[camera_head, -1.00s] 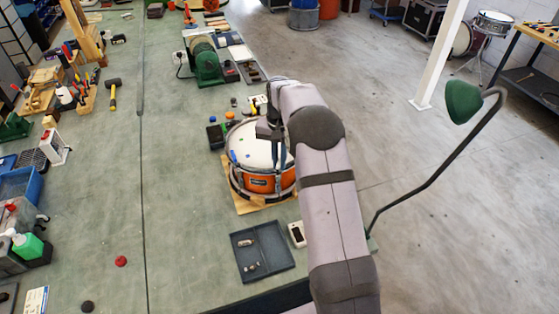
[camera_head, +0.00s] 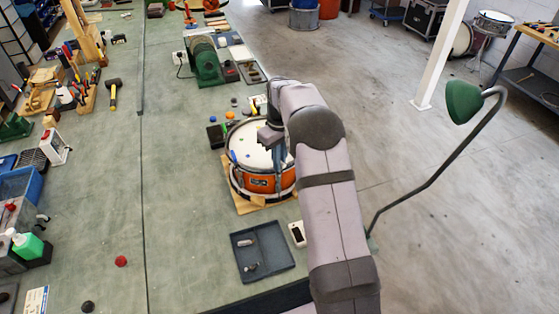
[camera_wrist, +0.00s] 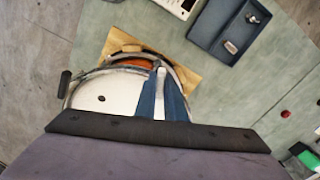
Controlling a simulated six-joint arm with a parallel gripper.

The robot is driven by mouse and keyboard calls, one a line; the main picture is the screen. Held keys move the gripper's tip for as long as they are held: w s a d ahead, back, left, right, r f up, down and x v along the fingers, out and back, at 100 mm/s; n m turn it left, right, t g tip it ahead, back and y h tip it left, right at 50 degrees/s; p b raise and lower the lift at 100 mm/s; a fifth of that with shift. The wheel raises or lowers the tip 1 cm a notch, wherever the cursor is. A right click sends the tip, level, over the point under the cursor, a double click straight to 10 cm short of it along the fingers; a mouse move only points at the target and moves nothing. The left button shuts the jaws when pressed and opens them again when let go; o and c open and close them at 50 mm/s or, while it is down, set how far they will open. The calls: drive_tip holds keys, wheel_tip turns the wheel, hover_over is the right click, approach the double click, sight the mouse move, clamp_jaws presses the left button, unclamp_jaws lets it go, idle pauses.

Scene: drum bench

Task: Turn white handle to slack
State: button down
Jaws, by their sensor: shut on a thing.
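An orange drum (camera_head: 241,172) with a white head and metal hoops stands on a wooden board (camera_head: 241,204) on the green bench. My gripper (camera_head: 279,176) points down at the right part of the drum, near its rim. In the wrist view, my gripper's two blue fingers (camera_wrist: 160,75) are closed around a small white handle (camera_wrist: 160,80) at the drum's edge. The fingers hide most of the handle, so its exact angle is hard to tell. In the head view, my arm covers the drum's right side.
A dark tray (camera_head: 263,252) with small metal parts and a white device (camera_head: 297,233) lie in front of the drum. A green motor-like machine (camera_head: 207,62) stands behind it. A green lamp (camera_head: 463,102) rises at the right.

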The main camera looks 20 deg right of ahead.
drive_tip(key=n, duration=0.6)
drive_tip(key=shift+n, duration=0.3)
drive_tip(key=n, duration=0.5)
drive_tip(key=shift+n, duration=0.4)
drive_tip(key=shift+r, duration=0.1)
drive_tip(key=c, duration=1.8)
unclamp_jaws()
drive_tip(key=shift+c, duration=0.2)
drive_tip(key=shift+r+b, duration=1.4)
drive_tip(key=shift+r, duration=2.25)
drive_tip(key=shift+s, duration=0.1)
